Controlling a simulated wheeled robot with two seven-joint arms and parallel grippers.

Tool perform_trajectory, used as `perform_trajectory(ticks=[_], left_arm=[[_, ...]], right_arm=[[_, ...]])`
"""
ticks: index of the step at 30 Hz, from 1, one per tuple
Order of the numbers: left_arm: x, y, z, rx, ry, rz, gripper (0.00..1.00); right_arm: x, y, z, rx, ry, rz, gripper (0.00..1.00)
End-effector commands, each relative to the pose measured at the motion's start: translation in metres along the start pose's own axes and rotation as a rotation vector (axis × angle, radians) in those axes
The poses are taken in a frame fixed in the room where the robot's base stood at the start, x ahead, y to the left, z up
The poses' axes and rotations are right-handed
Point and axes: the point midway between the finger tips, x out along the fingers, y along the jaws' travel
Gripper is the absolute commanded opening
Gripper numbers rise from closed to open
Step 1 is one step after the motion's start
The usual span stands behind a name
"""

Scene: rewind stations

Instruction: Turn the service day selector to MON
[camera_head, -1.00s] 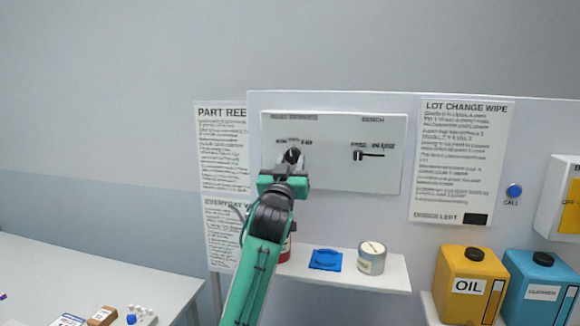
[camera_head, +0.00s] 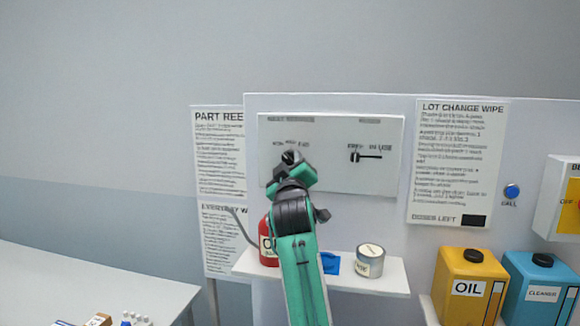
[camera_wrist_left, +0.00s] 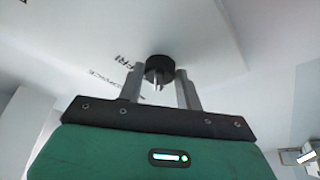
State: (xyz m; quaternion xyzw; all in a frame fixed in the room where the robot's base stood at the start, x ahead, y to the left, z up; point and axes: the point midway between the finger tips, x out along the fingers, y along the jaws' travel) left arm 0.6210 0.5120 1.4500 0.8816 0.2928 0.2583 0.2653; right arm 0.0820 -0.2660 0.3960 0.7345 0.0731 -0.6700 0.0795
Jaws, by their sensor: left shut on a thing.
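The service day selector is a small black round knob (camera_head: 291,156) at the left of a white wall panel (camera_head: 334,185). Day labels stand just above it, too blurred to read in the head view. My left gripper (camera_head: 293,162) is at the panel, its green body tilted and hiding part of the knob. In the left wrist view the black knob (camera_wrist_left: 158,67) sits between the two grey fingers of my left gripper (camera_wrist_left: 160,80), which is shut on it. The letters FRI show beside the knob there. Which day the knob points at I cannot tell. My right gripper is out of view.
Below, a shelf (camera_head: 385,284) holds a red container (camera_head: 268,245), a blue item (camera_head: 330,263) and a tin (camera_head: 370,260). Oil (camera_head: 470,286) and cleaner (camera_head: 541,287) containers stand lower right.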

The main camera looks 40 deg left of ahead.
Motion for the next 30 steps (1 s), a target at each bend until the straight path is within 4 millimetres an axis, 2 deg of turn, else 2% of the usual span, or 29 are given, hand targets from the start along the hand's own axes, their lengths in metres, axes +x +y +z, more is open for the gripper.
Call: perform_trajectory(ticks=[15,16,19,30], left_arm=[[0.0000,0.0004,-0.0004,-0.021,0.001,-0.007,0.13],[0.0000,0.0004,-0.0004,-0.021,0.001,-0.007,0.39],[0.0000,0.0003,-0.0005,-0.020,0.001,-0.007,0.57],[-0.0061,-0.0004,0.0008,-0.020,0.001,-0.007,0.57]], right_arm=[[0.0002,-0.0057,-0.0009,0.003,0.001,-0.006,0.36],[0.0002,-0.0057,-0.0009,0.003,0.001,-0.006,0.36],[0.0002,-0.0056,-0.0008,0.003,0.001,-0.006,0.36],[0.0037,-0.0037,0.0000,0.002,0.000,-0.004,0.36]])
